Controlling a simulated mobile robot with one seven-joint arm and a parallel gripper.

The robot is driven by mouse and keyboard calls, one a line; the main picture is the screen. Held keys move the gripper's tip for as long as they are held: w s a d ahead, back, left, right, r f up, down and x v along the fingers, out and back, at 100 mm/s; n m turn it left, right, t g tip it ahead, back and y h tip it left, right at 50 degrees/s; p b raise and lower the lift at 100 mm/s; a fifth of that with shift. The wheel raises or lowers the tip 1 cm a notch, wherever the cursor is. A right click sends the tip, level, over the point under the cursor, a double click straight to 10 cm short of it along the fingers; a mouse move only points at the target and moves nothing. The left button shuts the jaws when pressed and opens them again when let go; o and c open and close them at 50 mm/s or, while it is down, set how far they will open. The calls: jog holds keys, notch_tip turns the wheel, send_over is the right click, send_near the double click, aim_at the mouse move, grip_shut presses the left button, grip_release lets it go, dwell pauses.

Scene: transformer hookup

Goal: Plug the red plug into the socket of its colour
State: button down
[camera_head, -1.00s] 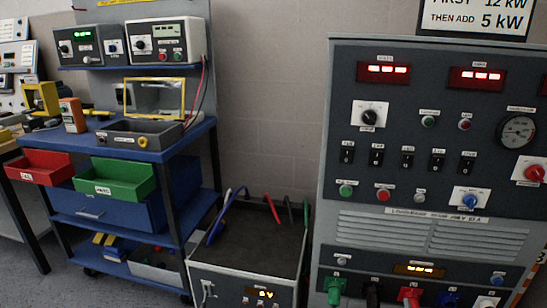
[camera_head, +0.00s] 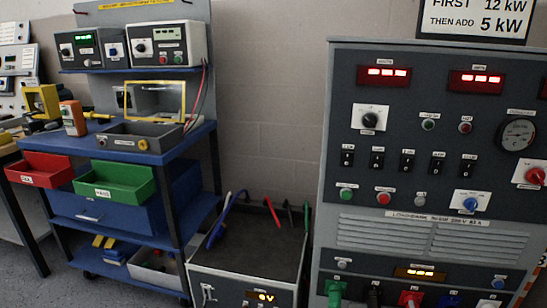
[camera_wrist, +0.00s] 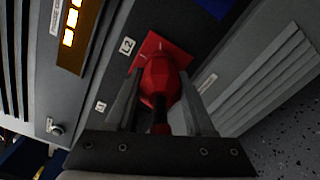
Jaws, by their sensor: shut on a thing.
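The red plug (camera_wrist: 158,82) is in the wrist view, with its front end up against a square red socket plate (camera_wrist: 172,50) beside the label L2. I cannot tell how deep it sits. My gripper (camera_wrist: 162,92) is shut on the plug, one finger on each side. In the head view a red fitting (camera_head: 410,299) shows low on the grey load cabinet, in a row with green (camera_head: 334,292), black and blue (camera_head: 449,300) ones. The bottom edge cuts this row off. I do not see my gripper in the head view.
An amber display (camera_wrist: 78,28) and a small knob (camera_wrist: 57,127) are on the panel near the plug. A dark-topped box (camera_head: 255,240) with several coloured leads stands left of the cabinet. A blue cart (camera_head: 155,150) with red and green bins stands further left.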

jog(key=shift+c, duration=0.9)
grip_release()
jog(key=shift+s, duration=0.1)
jog(key=shift+p+v, duration=1.25)
jog(key=shift+v, duration=0.85)
jog(key=shift+s+a, duration=0.1)
jog(key=shift+s, duration=0.2)
